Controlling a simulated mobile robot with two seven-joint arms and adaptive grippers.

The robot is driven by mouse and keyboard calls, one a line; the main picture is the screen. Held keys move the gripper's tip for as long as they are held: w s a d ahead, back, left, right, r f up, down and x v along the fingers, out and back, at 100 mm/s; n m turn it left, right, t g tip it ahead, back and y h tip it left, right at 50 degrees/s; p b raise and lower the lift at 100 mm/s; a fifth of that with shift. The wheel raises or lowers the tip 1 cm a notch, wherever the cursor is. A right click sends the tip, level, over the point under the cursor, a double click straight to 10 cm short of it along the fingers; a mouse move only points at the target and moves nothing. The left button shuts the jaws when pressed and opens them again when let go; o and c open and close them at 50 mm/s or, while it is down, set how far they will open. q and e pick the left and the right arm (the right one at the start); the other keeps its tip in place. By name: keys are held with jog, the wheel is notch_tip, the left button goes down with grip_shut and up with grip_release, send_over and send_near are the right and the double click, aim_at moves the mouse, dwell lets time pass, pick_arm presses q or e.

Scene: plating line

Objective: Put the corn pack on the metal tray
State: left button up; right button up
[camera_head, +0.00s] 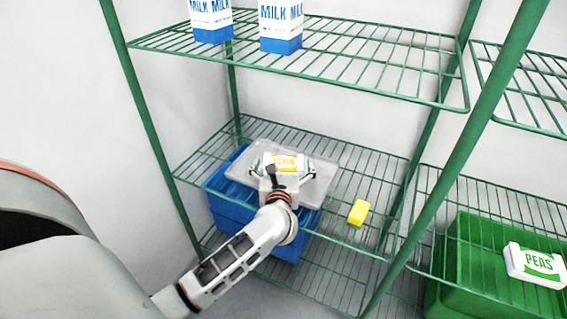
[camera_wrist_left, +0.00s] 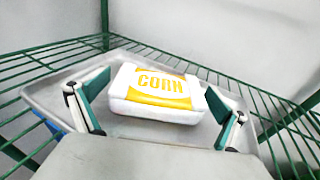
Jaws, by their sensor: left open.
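The corn pack (camera_head: 284,161) is white with a yellow label and lies on the metal tray (camera_head: 318,186) on the middle shelf. In the left wrist view the corn pack (camera_wrist_left: 157,93) rests on the grey tray (camera_wrist_left: 52,92), label up. My left gripper (camera_head: 282,172) is open, with its two fingers (camera_wrist_left: 158,108) on either side of the pack. Gaps show between the fingers and the pack in the wrist view. My right gripper is not in view.
A blue crate (camera_head: 228,207) is below the tray. A yellow block (camera_head: 358,212) is on the shelf to the right. Milk cartons (camera_head: 281,27) stand on the upper shelf. A green crate (camera_head: 470,240) and a peas pack (camera_head: 535,264) are at right. A green post (camera_head: 455,150) stands in front.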

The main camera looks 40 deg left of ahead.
aim_at(282, 171)
pick_arm(q)
jog(key=shift+r, duration=0.25)
jog(key=shift+s+d, duration=0.15)
jog(key=shift+d, duration=0.05)
jog(key=p+v, duration=0.1)
jog(key=v, duration=0.3)
jog(key=shift+s+d+r, duration=0.1)
jog(key=shift+s+d, duration=0.05)
jog(key=shift+s, duration=0.15)
jog(key=p+v, duration=0.1)
jog(key=v, duration=0.4)
jog(key=shift+s+d, duration=0.25)
jog(key=shift+s, duration=0.05)
jog(key=shift+s+d, duration=0.25)
jog(key=shift+s, duration=0.15)
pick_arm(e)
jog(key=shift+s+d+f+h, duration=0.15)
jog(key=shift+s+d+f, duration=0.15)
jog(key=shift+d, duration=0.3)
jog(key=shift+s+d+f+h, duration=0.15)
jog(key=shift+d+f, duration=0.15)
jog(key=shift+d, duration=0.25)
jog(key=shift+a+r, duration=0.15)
